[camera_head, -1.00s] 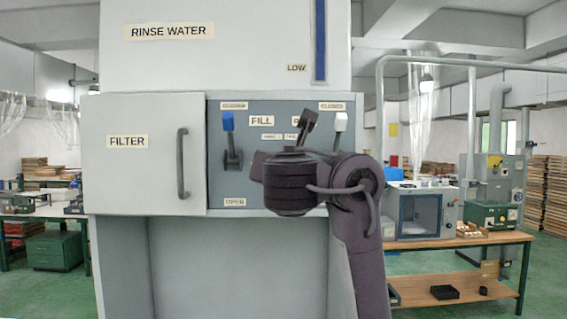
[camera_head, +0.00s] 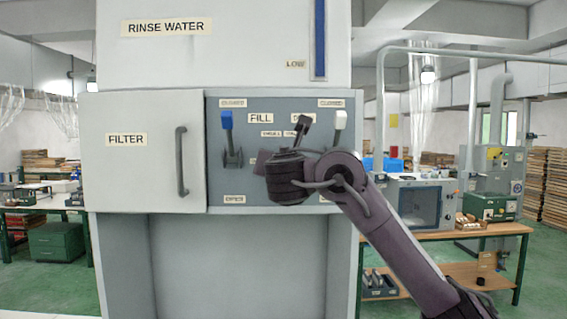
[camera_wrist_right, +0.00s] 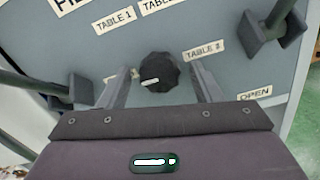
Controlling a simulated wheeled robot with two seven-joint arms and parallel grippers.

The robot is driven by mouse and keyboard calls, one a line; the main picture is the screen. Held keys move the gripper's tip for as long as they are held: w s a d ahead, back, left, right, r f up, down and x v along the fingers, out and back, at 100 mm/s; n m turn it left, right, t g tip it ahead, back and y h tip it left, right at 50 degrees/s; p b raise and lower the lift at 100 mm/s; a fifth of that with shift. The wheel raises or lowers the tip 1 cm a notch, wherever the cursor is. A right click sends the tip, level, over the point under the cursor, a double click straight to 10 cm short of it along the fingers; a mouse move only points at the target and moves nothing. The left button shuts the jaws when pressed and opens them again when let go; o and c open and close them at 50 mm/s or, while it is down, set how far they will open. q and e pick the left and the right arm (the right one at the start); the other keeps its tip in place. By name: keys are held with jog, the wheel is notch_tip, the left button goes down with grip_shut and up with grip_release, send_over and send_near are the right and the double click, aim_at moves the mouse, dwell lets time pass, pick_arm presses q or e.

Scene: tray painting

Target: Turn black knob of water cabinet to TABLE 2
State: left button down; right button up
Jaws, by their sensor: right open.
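The black knob (camera_wrist_right: 160,72) shows whole in the right wrist view, on the grey panel of the water cabinet (camera_head: 145,185). Its white mark lies left of the knob's centre in that view. A TABLE 1 label (camera_wrist_right: 115,22) sits above left, a second, cut-off TABLE label (camera_wrist_right: 158,5) above it, and another TABLE label (camera_wrist_right: 204,50) to the right. My right gripper (camera_wrist_right: 160,82) is open, one finger on each side of the knob, with gaps visible. In the head view the right hand hides the knob. My left gripper is out of view.
A blue-handled lever (camera_head: 228,138) stands left of the hand and a white-handled lever (camera_head: 340,125) right of it. The FILTER door (camera_head: 130,170) has a vertical handle. A bench with a machine (camera_head: 420,205) stands to the right.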

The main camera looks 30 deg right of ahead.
jog(key=c, duration=1)
jog(key=m+b, duration=0.9)
jog(key=m, duration=1.4)
jog(key=shift+f, duration=0.15)
jog(key=shift+m, duration=0.4)
jog(key=o, duration=1)
